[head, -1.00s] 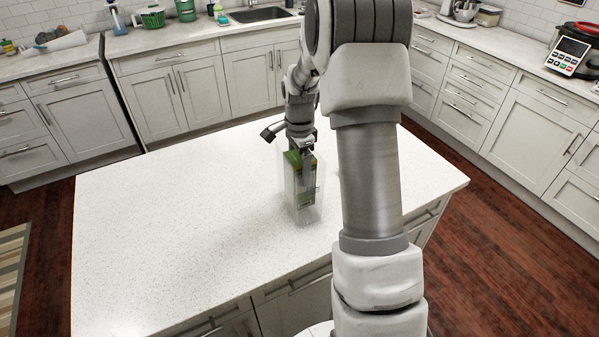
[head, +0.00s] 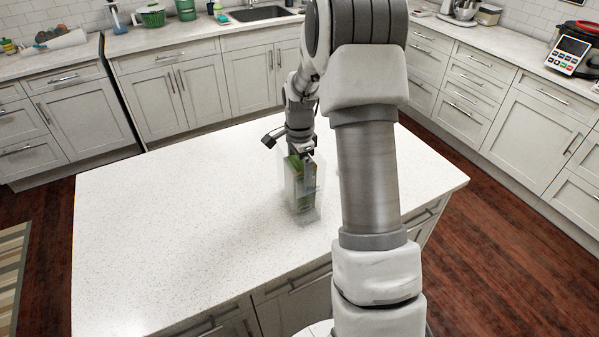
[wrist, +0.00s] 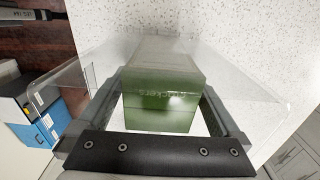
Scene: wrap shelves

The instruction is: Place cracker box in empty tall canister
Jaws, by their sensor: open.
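The cracker box (head: 298,182) is green and stands upright inside the clear tall canister (head: 315,205) on the white island. In the wrist view the green cracker box (wrist: 163,100) shows its end, with the clear canister walls (wrist: 250,85) around it. My gripper (head: 301,156) is at the canister's mouth, just over the top of the box. Its fingers are open, one on each side of the box. Whether the box touches the canister floor is hard to tell through the clear wall.
The island countertop (head: 160,220) is bare to the left of the canister. The canister is close to the island's front edge. Counters with a sink (head: 262,14) and appliances line the walls. A blue box (wrist: 40,125) shows at the left of the wrist view.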

